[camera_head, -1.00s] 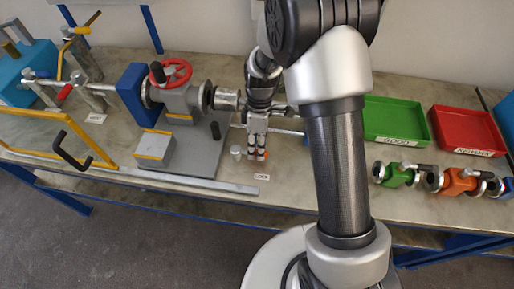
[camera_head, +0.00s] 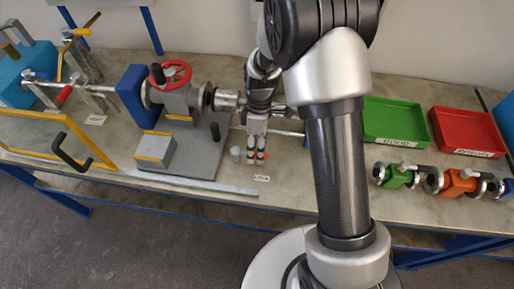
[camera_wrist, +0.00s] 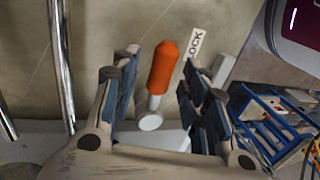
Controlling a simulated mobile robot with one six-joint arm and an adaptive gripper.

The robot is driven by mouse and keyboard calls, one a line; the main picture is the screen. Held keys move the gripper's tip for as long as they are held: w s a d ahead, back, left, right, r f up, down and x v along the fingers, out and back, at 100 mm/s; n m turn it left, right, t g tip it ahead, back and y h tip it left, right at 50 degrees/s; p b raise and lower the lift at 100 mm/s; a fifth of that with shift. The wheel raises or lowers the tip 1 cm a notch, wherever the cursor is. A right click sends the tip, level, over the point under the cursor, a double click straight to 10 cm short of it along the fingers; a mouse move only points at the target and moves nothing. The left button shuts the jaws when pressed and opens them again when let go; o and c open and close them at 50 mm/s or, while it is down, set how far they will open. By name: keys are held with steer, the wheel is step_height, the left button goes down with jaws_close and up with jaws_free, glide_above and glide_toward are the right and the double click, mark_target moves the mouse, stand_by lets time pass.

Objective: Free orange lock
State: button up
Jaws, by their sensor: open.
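The orange lock (camera_wrist: 163,70) shows in the wrist view as an orange handle-like body with a pale round end. It lies between the two fingers of my gripper (camera_wrist: 158,88), which are open and apart from it on both sides. In the head view, my gripper (camera_head: 257,160) points down at the bench by the lock, and only a small bit of orange (camera_head: 265,155) shows beside the fingertips. A white label reading LOCK (camera_wrist: 195,45) lies on the bench right of the orange body.
A grey machine with a red handwheel (camera_head: 170,73) stands left of my gripper. A metal rod (camera_wrist: 62,65) runs left of the fingers. Green tray (camera_head: 395,120), red tray (camera_head: 468,130) and flanged valves (camera_head: 397,176) are at right.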

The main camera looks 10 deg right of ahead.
steer(key=v, duration=1.2)
steer(key=s+d+r+m+t, duration=0.25)
steer(key=s+r+m, duration=0.35)
steer(key=s+r, duration=0.45)
steer(key=s+r+m+t, duration=0.2)
steer(key=s+m, duration=0.2)
steer(key=s, duration=0.2)
steer(key=s+d+r+m+t+h, duration=0.1)
steer(key=s+m+t, duration=0.2)
steer(key=s+m, duration=0.1)
steer(key=shift+s+d+r, duration=0.3)
steer(key=shift+s+r, duration=0.05)
steer(key=shift+s, duration=0.55)
steer(key=shift+a, duration=0.1)
